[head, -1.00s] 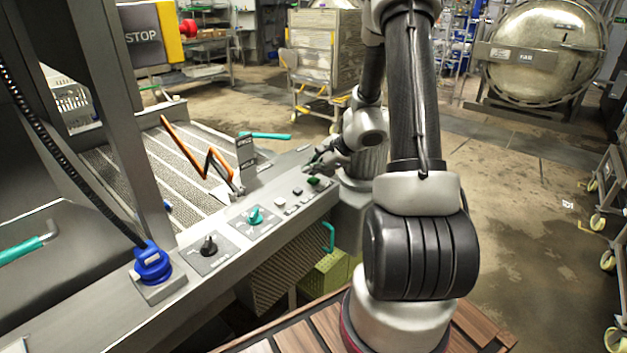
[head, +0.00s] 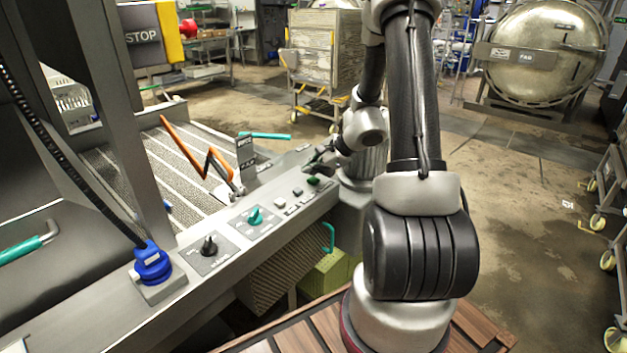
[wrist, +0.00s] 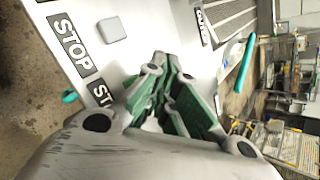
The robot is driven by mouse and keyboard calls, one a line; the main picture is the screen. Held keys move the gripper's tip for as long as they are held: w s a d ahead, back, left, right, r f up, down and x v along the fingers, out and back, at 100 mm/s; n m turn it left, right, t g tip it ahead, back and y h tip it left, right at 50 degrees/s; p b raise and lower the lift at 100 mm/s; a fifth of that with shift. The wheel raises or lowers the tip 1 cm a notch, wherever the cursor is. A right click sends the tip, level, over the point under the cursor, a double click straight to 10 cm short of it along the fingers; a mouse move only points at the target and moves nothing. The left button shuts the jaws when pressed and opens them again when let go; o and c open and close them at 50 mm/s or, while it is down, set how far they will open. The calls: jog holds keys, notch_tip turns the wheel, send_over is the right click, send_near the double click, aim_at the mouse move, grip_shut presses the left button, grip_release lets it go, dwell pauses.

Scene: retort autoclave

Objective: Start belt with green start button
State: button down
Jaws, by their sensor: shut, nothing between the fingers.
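The green start button (head: 313,181) sits near the far right end of the grey control panel (head: 222,230) in the head view. My gripper (head: 314,166) is just above and behind it there; whether it touches the button I cannot tell. In the wrist view my gripper (wrist: 163,90) is shut and empty, its green-padded fingers pointing at the panel. The fingers hide the green button and part of a label beginning "ST" there. The belt (head: 180,165) lies behind the panel.
A grey square button (wrist: 112,29) stands near the STOP label (wrist: 72,45). An orange bent bar (head: 185,148) rises behind the panel.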

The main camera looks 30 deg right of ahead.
jog(key=shift+f, duration=0.15)
jog(key=shift+f, duration=0.3)
